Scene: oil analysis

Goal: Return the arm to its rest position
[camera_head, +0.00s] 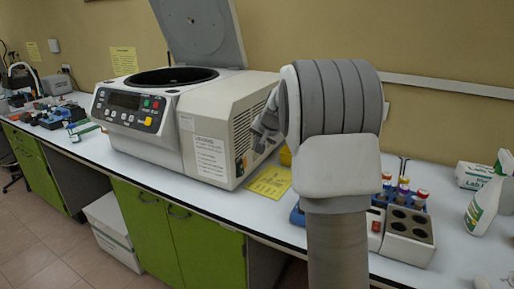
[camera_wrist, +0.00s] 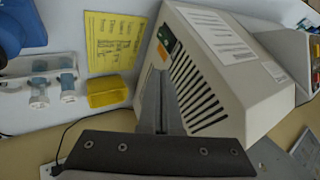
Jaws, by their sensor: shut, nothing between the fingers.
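My arm rises in the front middle of the head view and bends over, hiding part of the bench behind it. My gripper (camera_head: 265,122) shows at the left of the arm, in front of the vented side of the white centrifuge (camera_head: 215,125). In the wrist view my gripper (camera_wrist: 160,98) is shut and empty, with the vented side of the centrifuge (camera_wrist: 232,85) close by on the right. I cannot tell the exact gap between them. The centrifuge lid (camera_head: 200,32) stands open.
A spray bottle (camera_head: 487,195) and a white box (camera_head: 472,176) are farther right. A yellow note (camera_head: 269,182) lies on the bench.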

